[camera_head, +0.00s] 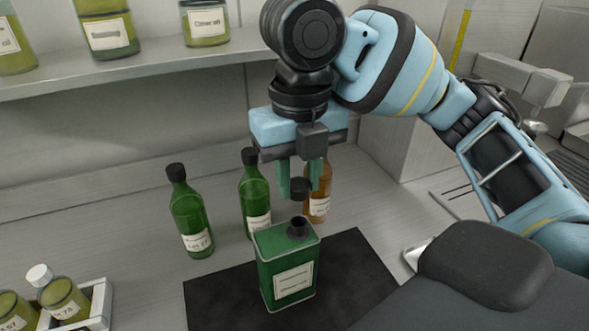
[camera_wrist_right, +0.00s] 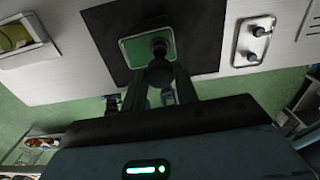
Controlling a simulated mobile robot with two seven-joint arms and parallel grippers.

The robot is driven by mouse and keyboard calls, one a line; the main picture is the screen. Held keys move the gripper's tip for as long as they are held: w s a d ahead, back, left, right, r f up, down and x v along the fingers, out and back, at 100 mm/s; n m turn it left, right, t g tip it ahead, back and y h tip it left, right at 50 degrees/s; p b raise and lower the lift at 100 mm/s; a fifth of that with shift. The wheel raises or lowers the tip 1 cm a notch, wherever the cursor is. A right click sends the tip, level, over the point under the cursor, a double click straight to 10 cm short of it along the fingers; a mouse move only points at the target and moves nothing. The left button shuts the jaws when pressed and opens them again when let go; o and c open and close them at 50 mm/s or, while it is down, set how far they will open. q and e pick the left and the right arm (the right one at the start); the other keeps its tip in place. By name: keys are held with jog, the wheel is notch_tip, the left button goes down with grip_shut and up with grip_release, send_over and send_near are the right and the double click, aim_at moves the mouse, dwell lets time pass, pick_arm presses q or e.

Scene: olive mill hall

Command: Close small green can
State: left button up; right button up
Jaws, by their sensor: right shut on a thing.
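A small green can (camera_head: 285,265) with a pale label stands upright on a black mat (camera_head: 350,265). Its dark neck (camera_head: 297,228) is at the top, toward the back right. My right gripper (camera_head: 301,188) is above the can, pointing down, shut on a black cap (camera_head: 300,190). The cap is a little above the neck and apart from it in the head view. In the right wrist view the cap (camera_wrist_right: 160,72) sits between the fingers, with the can's top (camera_wrist_right: 135,50) beyond it. My left gripper is not in view.
Two green bottles (camera_head: 190,215) (camera_head: 254,195) and a brown bottle (camera_head: 318,195) stand behind the can, close to my right gripper. A white tray (camera_head: 103,305) with small bottles is at the lower left. A shelf (camera_head: 130,72) with jars runs above.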

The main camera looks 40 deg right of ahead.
aim_at(298, 222)
jog(key=shift+f+b, duration=0.5)
jog(key=shift+f, duration=0.4)
jog(key=shift+f+b, duration=0.75)
jog(key=shift+f, duration=0.7)
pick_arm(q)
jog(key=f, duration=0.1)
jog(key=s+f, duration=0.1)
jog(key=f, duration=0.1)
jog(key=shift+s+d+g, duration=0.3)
pick_arm(e)
jog(key=shift+f, duration=0.15)
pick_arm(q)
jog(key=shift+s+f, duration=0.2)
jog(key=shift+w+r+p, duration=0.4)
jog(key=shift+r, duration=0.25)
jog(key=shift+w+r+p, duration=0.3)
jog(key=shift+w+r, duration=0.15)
pick_arm(e)
jog(key=shift+f, duration=0.15)
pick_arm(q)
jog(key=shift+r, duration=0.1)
pick_arm(e)
jog(key=shift+f, duration=0.55)
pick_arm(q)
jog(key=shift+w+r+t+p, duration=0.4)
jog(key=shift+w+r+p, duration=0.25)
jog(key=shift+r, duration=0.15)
pick_arm(e)
jog(key=shift+f, duration=0.4)
dwell(0.6)
